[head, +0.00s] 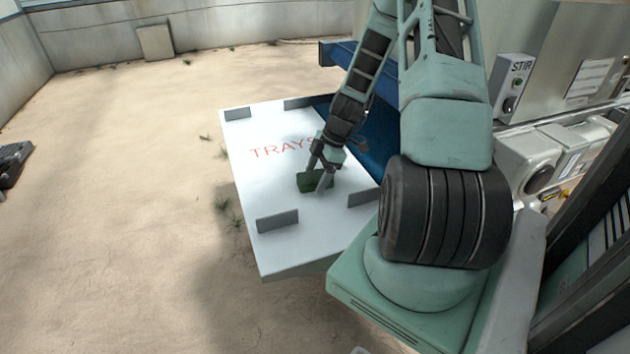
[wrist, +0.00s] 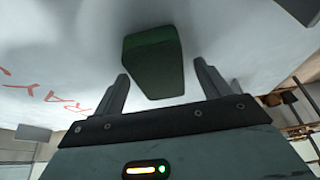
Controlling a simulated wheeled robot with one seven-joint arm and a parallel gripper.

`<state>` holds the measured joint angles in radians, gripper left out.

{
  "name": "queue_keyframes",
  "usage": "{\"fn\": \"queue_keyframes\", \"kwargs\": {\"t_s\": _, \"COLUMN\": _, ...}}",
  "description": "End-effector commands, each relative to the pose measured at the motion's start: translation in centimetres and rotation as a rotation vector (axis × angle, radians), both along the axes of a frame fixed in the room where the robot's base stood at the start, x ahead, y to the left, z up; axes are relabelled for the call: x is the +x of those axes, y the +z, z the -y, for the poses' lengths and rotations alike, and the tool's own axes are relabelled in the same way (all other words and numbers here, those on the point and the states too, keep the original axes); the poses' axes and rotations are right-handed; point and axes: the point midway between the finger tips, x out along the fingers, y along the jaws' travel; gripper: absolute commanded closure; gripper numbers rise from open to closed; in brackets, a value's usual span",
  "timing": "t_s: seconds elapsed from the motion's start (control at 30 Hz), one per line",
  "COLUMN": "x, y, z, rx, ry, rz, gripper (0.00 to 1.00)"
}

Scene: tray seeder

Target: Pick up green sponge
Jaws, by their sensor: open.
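The green sponge (head: 313,182) is a dark green block on the white board marked "TRAYS" (head: 262,190) in the head view. In the wrist view the sponge (wrist: 153,62) lies just beyond my gripper's two fingers, roughly centred between them. My gripper (head: 320,178) is low over the board at the sponge and partly covers it in the head view. In the wrist view my gripper (wrist: 162,84) is open, one finger on each side, with nothing held. I cannot tell whether a finger touches the sponge.
Short grey upright plates stand on the board, one near the front left (head: 277,220) and one near the right (head: 363,197). A blue surface (head: 378,135) adjoins the board's right side. A "STIR" switch box (head: 511,85) is on the machine at right. Sandy floor at left is mostly free.

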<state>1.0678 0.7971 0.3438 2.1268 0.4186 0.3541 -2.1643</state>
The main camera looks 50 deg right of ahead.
Motion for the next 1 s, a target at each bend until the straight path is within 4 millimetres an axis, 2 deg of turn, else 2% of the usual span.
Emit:
{"fn": "queue_keyframes", "kwargs": {"t_s": 0.63, "x": 0.0, "y": -0.4, "z": 0.01, "rx": 0.0, "ry": 0.0, "rz": 0.0, "gripper": 0.25}}
{"fn": "queue_keyframes", "kwargs": {"t_s": 0.67, "x": 0.0, "y": -0.4, "z": 0.01, "rx": 0.0, "ry": 0.0, "rz": 0.0, "gripper": 0.3}}
{"fn": "queue_keyframes", "kwargs": {"t_s": 0.8, "x": 0.0, "y": -0.41, "z": 0.0, "rx": 0.0, "ry": 0.0, "rz": 0.0, "gripper": 0.69}}
{"fn": "queue_keyframes", "kwargs": {"t_s": 0.83, "x": 0.0, "y": -0.41, "z": 0.0, "rx": 0.0, "ry": 0.0, "rz": 0.0, "gripper": 0.72}}
{"fn": "queue_keyframes", "kwargs": {"t_s": 1.0, "x": 0.0, "y": -0.41, "z": 0.0, "rx": 0.0, "ry": 0.0, "rz": 0.0, "gripper": 0.72}}
